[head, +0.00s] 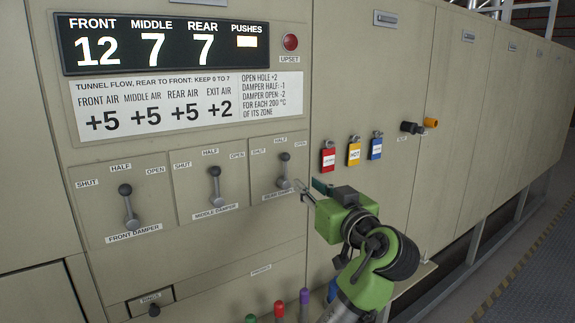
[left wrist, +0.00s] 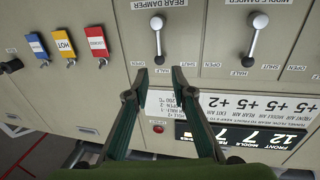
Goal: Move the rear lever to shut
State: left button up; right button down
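The rear damper lever (head: 284,170) is on the right of three dampers on the panel. Its dark knob points up at HALF, between SHUT on the left and OPEN on the right. My left gripper (head: 303,188) is just to the right of this lever in the head view. In the left wrist view, which is upside down, the rear lever (left wrist: 159,42) hangs just beyond the left gripper (left wrist: 160,69). Its two fingers are apart and empty, with the knob seen roughly between the tips; contact does not show. My right gripper is in neither view.
The middle damper lever (head: 216,186) and front damper lever (head: 129,208) stand left of it, also near HALF. The display (head: 155,45) reads front 12, middle 7, rear 7. Red, yellow and blue tags (head: 354,154) hang to the right. Several coloured handles (head: 279,310) stand below.

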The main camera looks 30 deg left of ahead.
aim_at(286, 168)
pick_arm(q)
jog(key=p+x, duration=0.6)
jog(key=x, duration=0.6)
jog(key=shift+w+a, duration=0.1)
jog(key=shift+w+a+f, duration=0.2)
jog(key=shift+w+a, duration=0.15)
jog(key=shift+a, duration=0.1)
grip_shut()
